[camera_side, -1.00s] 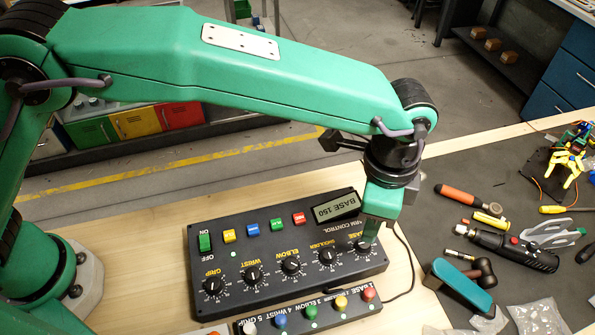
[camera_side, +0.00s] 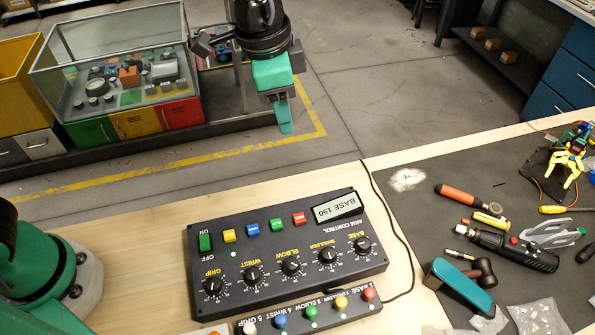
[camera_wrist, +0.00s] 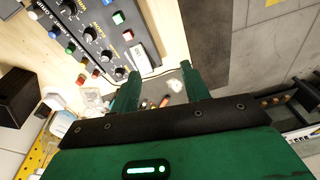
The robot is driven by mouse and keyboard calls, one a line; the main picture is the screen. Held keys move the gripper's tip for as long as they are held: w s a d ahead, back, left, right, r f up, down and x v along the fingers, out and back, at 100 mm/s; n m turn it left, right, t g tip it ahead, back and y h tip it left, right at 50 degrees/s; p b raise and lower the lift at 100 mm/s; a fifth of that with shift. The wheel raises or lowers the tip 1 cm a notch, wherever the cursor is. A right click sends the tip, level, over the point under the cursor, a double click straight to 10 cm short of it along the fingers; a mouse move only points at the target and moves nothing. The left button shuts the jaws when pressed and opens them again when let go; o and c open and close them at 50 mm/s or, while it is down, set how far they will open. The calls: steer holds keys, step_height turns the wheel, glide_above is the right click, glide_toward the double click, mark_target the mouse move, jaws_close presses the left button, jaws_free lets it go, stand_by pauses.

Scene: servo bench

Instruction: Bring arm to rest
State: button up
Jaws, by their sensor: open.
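My gripper (camera_side: 283,113) is raised high at the top of the side view, up and away from the control box, with a green body and green fingers pointing down. In the wrist view its two green fingers (camera_wrist: 160,92) stand apart with nothing between them. The black control box (camera_side: 290,245) lies on the wooden bench, with a display reading BASE 150, coloured buttons and several knobs. It also shows at the upper left of the wrist view (camera_wrist: 100,32). Most of my arm is out of the side view.
A button strip (camera_side: 310,312) lies in front of the box. A glass case (camera_side: 125,85) stands behind the bench.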

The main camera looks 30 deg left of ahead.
steer(key=s+a+r+n+t, duration=0.1)
steer(key=s+a+r+n, duration=0.15)
steer(key=a, duration=0.55)
steer(key=s+a+r+n+t, duration=0.1)
steer(key=s+a+r+n, duration=0.15)
steer(key=a, duration=0.55)
steer(key=s+a+f+n+t, duration=0.1)
steer(key=s+a+f+n, duration=0.1)
steer(key=s+a, duration=0.3)
steer(key=s+a+f+n+t+y, duration=0.1)
steer(key=s+a+f+n, duration=0.1)
steer(key=s+a, duration=0.3)
steer(key=shift+s+a+n, duration=0.3)
steer(key=shift+a+n, duration=0.4)
steer(key=shift+n, duration=0.1)
stand_by(0.4)
